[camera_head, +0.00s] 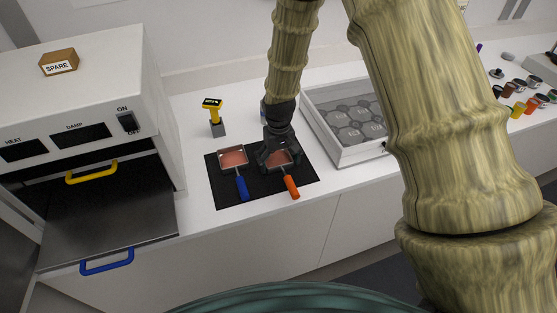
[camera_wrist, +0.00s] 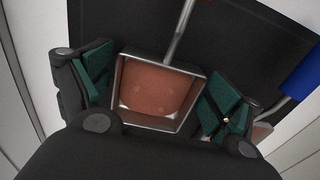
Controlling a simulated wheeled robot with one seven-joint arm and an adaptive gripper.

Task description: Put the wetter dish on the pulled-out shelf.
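Two square metal dishes with reddish contents lie on a black mat (camera_head: 232,196). The left dish (camera_head: 233,158) has a blue handle (camera_head: 242,188); the right dish (camera_head: 279,158) has an orange handle (camera_head: 291,187). My gripper (camera_head: 274,156) is down at the orange-handled dish, partly hiding it. In the wrist view its open fingers (camera_wrist: 158,92) stand on either side of that dish (camera_wrist: 155,92); I cannot tell whether they touch it. The contents look smooth with a few paler spots. The dark shelf (camera_head: 110,220) with a blue handle (camera_head: 107,262) is pulled out of the white cabinet.
The white cabinet (camera_head: 110,65) has a yellow handle (camera_head: 92,173) above the shelf and a SPARE block (camera_head: 59,62) on top. A yellow device (camera_head: 212,106) stands behind the mat. A white-framed tray (camera_head: 353,154) is right of it. Small jars (camera_head: 519,108) are far right.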

